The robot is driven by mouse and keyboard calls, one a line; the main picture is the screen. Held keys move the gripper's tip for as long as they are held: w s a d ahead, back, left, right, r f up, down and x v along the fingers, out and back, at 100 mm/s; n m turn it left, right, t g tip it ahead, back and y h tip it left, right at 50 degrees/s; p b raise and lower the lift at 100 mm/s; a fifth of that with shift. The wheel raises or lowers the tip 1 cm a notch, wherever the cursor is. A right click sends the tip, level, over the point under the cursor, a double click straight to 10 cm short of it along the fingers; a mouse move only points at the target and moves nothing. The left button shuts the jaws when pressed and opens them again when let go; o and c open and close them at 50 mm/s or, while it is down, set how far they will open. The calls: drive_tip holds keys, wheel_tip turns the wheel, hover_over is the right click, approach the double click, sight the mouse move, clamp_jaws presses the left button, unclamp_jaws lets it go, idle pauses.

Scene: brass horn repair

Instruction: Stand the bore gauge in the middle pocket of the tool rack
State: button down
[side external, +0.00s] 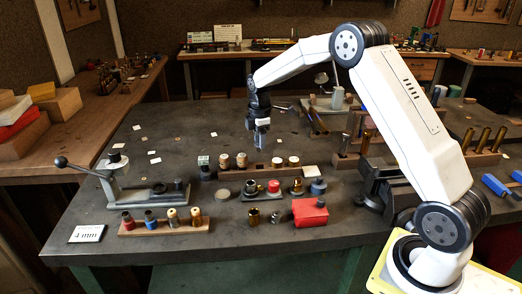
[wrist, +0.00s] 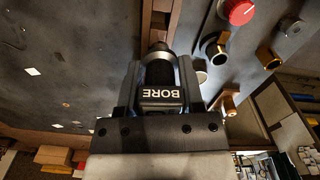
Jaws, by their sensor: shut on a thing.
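My gripper (side external: 262,126) is shut on the bore gauge (wrist: 162,94), a dark tool with a grey block marked BORE, which reads upside down in the wrist view. In the side view, the gauge (side external: 261,146) hangs roughly upright below the fingers. A long low wooden rack (side external: 258,174) lies just below and nearer the camera, with two cork-topped pieces to the left of a gap and two pale-topped pieces to the right. The gauge looks to be above the table, apart from this rack. The rack's pockets cannot be made out.
A lever press (side external: 150,192) stands at the left, and a front wooden rack (side external: 165,226) holds several knobbed tools. A red box (side external: 309,212) and brass fittings (side external: 254,216) sit in front. The table left of my gripper is mostly clear, with scattered paper slips.

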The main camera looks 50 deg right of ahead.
sight(260, 151)
drive_tip(key=shift+f, duration=0.15)
drive_tip(key=shift+f, duration=2.2)
drive_tip(key=shift+f, duration=1.8)
idle(0.4)
unclamp_jaws()
drive_tip(key=shift+r, duration=0.15)
idle(0.3)
drive_tip(key=shift+r, duration=3.35)
